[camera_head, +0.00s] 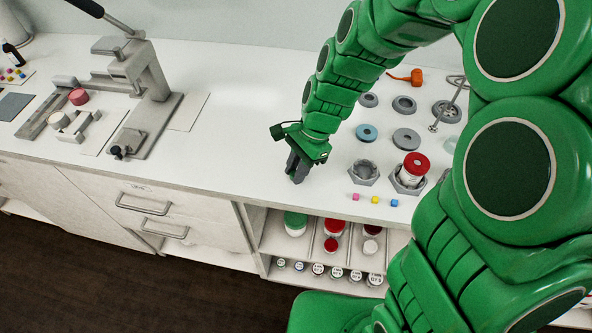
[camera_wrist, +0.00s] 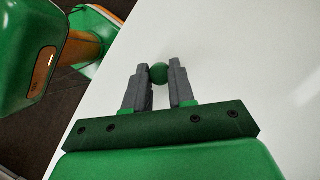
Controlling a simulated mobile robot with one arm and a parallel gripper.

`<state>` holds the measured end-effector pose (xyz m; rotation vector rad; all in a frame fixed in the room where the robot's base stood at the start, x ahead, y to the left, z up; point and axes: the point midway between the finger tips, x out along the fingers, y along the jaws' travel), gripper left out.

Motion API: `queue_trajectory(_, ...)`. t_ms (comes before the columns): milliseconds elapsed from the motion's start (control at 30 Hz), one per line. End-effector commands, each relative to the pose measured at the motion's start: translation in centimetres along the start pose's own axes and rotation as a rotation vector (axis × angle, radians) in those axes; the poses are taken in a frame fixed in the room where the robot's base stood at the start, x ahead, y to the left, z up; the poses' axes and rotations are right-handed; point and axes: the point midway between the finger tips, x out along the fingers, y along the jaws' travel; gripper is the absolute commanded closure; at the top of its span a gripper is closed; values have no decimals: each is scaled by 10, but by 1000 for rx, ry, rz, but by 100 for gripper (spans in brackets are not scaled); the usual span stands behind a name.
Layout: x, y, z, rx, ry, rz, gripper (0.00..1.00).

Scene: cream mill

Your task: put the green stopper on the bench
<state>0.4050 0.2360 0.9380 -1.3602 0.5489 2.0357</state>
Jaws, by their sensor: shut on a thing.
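The green stopper (camera_wrist: 158,72) shows in the wrist view as a small round green thing between my gripper's two grey fingertips. My gripper (camera_wrist: 158,78) is shut on it. Beneath it in the wrist view is the white top of the bench (camera_wrist: 230,60). In the head view my gripper (camera_head: 294,170) points down over the front part of the bench (camera_head: 225,150). The stopper is hidden there behind the fingers. I cannot tell whether the stopper touches the bench top.
A grey lever press (camera_head: 140,85) stands at the left. Grey rings, a blue ring (camera_head: 366,133) and a red-lidded jar (camera_head: 414,168) in a hexagonal holder are to the right. Small coloured cubes (camera_head: 375,200) lie near the front edge. Bench top left of my gripper is clear.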

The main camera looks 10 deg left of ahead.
Motion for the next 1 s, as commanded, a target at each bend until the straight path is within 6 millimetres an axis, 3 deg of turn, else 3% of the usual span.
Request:
queue_trajectory(267,-30,1,12,-2,4,-3,100)
queue_trajectory(800,-78,51,48,0,2,-2,100)
queue_trajectory(1000,-86,76,58,1,1,-1,100)
